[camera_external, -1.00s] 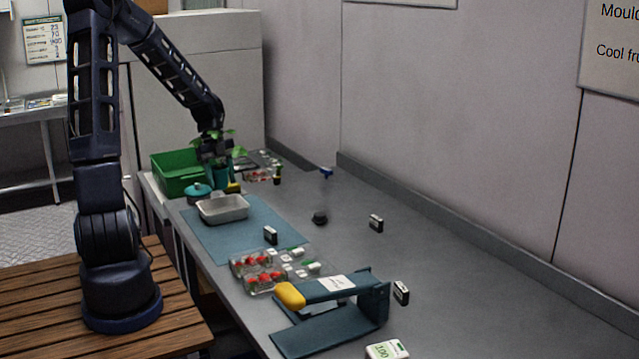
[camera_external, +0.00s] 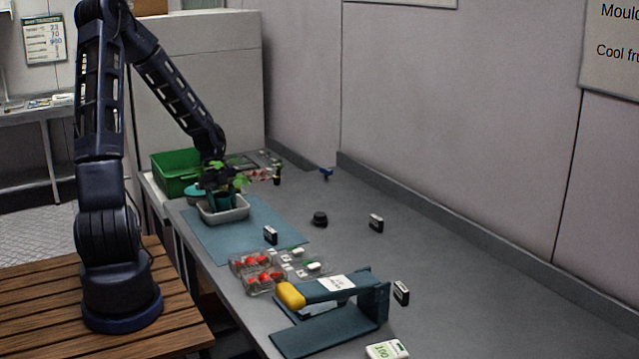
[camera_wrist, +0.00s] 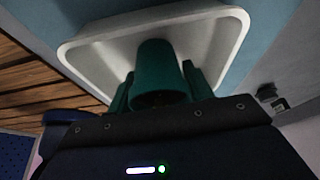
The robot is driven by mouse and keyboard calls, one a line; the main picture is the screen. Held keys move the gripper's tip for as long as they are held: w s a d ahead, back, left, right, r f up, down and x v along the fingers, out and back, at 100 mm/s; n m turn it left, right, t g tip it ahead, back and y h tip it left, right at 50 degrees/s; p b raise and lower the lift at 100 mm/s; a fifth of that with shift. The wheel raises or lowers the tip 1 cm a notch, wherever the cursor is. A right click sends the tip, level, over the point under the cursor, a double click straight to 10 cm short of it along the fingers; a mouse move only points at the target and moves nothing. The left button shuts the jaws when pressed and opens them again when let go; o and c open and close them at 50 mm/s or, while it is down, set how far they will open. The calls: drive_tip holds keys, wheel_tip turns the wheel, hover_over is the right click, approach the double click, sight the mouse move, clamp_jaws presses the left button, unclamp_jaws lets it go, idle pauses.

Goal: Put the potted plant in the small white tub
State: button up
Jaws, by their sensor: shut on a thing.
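The potted plant has green leaves (camera_external: 240,181) and a teal pot, which shows in the wrist view (camera_wrist: 160,72). My gripper (camera_external: 222,198) is shut on the pot, with a finger on each side of it in the wrist view (camera_wrist: 160,90). The small white tub (camera_external: 236,215) stands on the blue mat, and its rim and inner wall fill the upper wrist view (camera_wrist: 85,52). The pot is over the tub's opening, with its lower part seemingly within the rim. I cannot tell whether it touches the tub floor.
A green crate (camera_external: 172,180) and a teal lidded pot (camera_external: 192,192) stand just behind the tub. The blue mat (camera_external: 218,240) is bare in front.

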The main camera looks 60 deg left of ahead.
drive_tip(key=o, duration=1)
drive_tip(key=shift+f, duration=0.1)
drive_tip(key=v, duration=1.2)
drive_tip(key=d+r+n+y, duration=0.2)
drive_tip(key=d+r+n, duration=0.25)
drive_tip(key=d, duration=0.55)
drive_tip(key=d+r+n+y, duration=0.35)
drive_tip(key=d+r, duration=0.25)
drive_tip(key=d, duration=0.3)
drive_tip(key=s+d+r+n+t, duration=0.2)
drive_tip(key=s+d+r+n, duration=0.2)
drive_tip(key=s+d, duration=0.2)
drive_tip(key=s+d+r+n+t+h, duration=0.1)
drive_tip(key=s+d+r+n+t, duration=0.1)
drive_tip(key=s+d+r+n, duration=0.2)
drive_tip(key=shift+s+d+n, duration=0.7)
drive_tip(key=shift+s+d, duration=0.95)
drive_tip(key=shift+d, duration=0.3)
